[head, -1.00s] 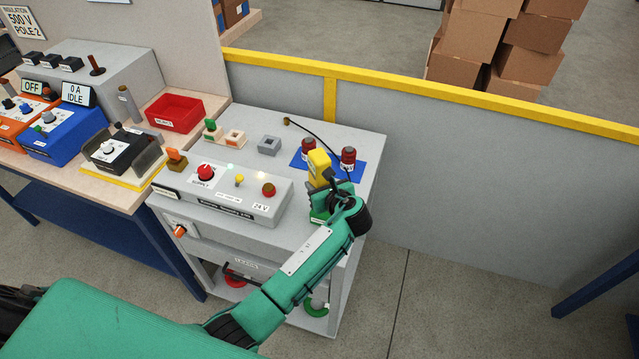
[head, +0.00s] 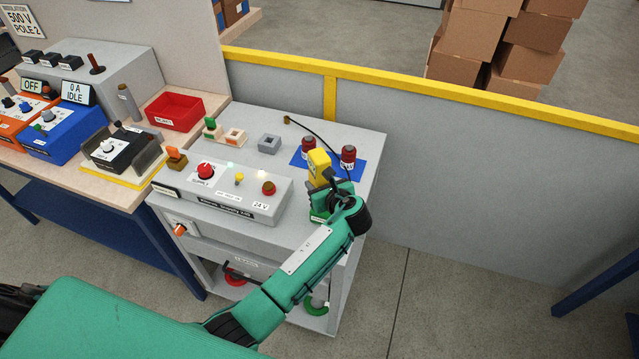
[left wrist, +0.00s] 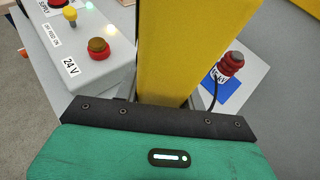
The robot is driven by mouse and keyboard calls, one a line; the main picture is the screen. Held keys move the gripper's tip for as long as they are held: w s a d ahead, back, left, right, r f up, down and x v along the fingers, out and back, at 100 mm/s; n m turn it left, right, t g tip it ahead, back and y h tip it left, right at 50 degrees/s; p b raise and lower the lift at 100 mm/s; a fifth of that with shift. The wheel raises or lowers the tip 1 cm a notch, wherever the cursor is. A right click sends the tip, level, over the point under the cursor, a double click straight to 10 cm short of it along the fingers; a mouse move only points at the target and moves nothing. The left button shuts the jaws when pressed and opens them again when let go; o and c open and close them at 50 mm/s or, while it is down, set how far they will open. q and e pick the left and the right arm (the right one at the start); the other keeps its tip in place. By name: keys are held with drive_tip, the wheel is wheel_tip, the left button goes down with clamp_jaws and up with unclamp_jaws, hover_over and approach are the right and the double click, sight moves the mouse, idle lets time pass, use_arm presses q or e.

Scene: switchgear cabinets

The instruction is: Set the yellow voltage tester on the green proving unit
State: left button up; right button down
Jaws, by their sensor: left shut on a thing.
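The yellow voltage tester (head: 318,163) stands roughly upright in my left gripper (head: 327,184), above the front right of the grey cart top. It also fills the middle of the left wrist view (left wrist: 172,50). My left gripper is shut on it. A green block, which looks like the proving unit (head: 318,215), shows just below the gripper; the gripper hides most of it. I cannot tell whether the tester touches it. A black lead runs from behind the tester to a brown tip (head: 287,120) at the back of the cart. My right gripper is not in view.
The grey 24 V supply box (head: 225,194) is close on the left. Two red-capped items (head: 348,156) stand on a blue mat (head: 328,164) behind the tester. A grey square holder (head: 269,143) is further back. A yellow-topped partition (head: 450,160) bounds the cart's far side.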

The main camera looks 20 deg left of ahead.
use_arm(q)
drive_tip(key=shift+r, duration=0.15)
wheel_tip(320, 180, up, 3)
drive_tip(key=p, duration=0.3)
drive_tip(key=shift+r, duration=1.9)
